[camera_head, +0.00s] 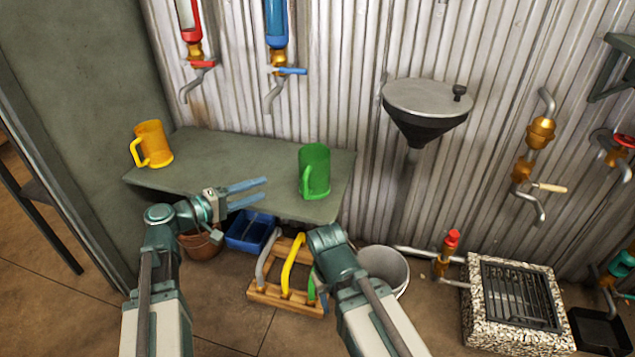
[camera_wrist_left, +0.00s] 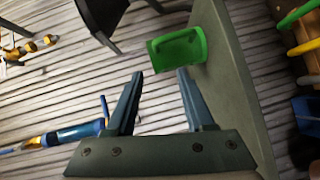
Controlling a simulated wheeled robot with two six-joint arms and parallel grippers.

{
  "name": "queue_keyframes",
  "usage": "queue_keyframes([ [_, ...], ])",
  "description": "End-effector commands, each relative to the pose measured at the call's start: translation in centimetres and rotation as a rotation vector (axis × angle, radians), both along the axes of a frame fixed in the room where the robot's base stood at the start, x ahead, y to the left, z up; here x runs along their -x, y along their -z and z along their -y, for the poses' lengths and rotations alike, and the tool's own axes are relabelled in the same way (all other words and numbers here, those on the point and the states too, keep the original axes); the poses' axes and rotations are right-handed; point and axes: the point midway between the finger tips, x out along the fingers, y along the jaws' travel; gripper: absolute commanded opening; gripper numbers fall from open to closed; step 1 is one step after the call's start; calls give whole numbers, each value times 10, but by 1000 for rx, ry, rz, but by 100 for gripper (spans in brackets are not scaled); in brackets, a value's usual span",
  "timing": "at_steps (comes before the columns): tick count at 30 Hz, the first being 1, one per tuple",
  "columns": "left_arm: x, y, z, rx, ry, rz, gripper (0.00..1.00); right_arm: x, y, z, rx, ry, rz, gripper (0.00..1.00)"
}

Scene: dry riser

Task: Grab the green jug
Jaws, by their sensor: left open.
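The green jug (camera_head: 316,168) stands upright on the right part of a grey-green shelf (camera_head: 230,165), its handle facing the front. My left gripper (camera_head: 266,188) is open and empty, left of the jug, with its fingers pointing right toward it. In the left wrist view the jug (camera_wrist_left: 178,50) lies just beyond the fingertips (camera_wrist_left: 160,74), nearer the right finger. A clear gap shows between fingers and jug in the head view. My right arm shows at the lower middle, but its gripper is not visible.
A yellow jug (camera_head: 152,144) stands at the shelf's left end. A black funnel-shaped basin (camera_head: 425,110) hangs right of the shelf. Below are a blue tray (camera_head: 250,231), a wooden rack (camera_head: 288,297) with coloured handles, and a white bucket (camera_head: 386,267). The shelf between the jugs is clear.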

Motion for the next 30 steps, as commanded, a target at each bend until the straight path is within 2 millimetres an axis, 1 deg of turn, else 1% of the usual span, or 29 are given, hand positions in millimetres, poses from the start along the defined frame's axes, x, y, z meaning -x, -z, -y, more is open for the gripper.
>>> queue_keyframes([
  [2, -2, 0, 2, 0, 1, 0, 53, 0, -1, 0, 0, 0, 0, 50],
  [4, -6, 1, 8, -1, 3, 0, 53, 0, 1, 0, 0, 0, 0, 50],
  [12, -35, 7, 49, -1, 5, 0, 53, 0, 6, 0, 0, 2, 0, 50],
  [16, -45, 8, 63, -2, 4, 0, 53, 0, 8, 0, 0, 2, 0, 50],
  [20, -49, 9, 69, -2, 2, 0, 53, 0, 8, 0, 0, 3, 0, 50],
  [26, -50, 9, 71, -2, 2, 0, 53, 0, 8, 0, 0, 3, 0, 50],
  [30, -56, 7, 78, -2, 4, 0, 53, 0, 6, 0, 0, 2, 0, 50],
])
